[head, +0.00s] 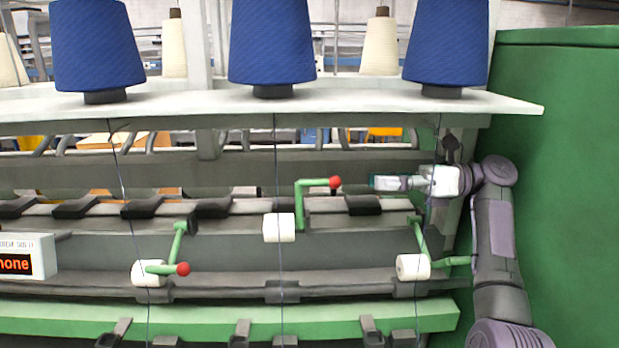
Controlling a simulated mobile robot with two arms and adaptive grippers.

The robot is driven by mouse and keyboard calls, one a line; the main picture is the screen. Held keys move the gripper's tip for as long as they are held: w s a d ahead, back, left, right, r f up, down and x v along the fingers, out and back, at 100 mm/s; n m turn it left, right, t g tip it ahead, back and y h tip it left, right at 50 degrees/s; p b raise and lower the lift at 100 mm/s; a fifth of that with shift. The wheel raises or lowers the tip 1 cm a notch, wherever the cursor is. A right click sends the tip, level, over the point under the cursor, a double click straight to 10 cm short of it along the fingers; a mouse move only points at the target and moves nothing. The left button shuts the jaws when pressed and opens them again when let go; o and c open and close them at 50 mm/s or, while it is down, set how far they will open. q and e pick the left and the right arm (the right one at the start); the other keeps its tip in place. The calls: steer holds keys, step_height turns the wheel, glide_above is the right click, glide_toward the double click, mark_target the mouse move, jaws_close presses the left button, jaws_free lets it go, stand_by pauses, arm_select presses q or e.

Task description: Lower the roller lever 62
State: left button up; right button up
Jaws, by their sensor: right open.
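Three green roller levers show on the spinning frame, and I can read no number on any of them. The middle lever (300,205) is raised, with its red knob (335,182) pointing right, above a white roller (279,227). My right gripper (377,183) is open and empty, pointing left, a short gap right of the middle knob. My left gripper is not visible.
Blue yarn cones (272,45) stand on the pale shelf (200,103) above, and thin yarns hang down in front of the levers. A green cabinet wall (570,190) stands close on the right. A sign box (28,256) is at the left edge.

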glide_toward(303, 184)
steer(key=a, duration=0.7)
steer(key=shift+w+a+f, duration=0.15)
steer(key=shift+w+a, duration=0.15)
steer(key=shift+w, duration=0.1)
steer(key=shift+a, duration=0.55)
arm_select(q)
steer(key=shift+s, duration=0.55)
arm_select(e)
steer(key=shift+a, duration=0.1)
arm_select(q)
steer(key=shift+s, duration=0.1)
arm_select(e)
steer(key=shift+c, duration=0.4)
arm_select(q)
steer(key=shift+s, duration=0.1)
arm_select(e)
jaws_close()
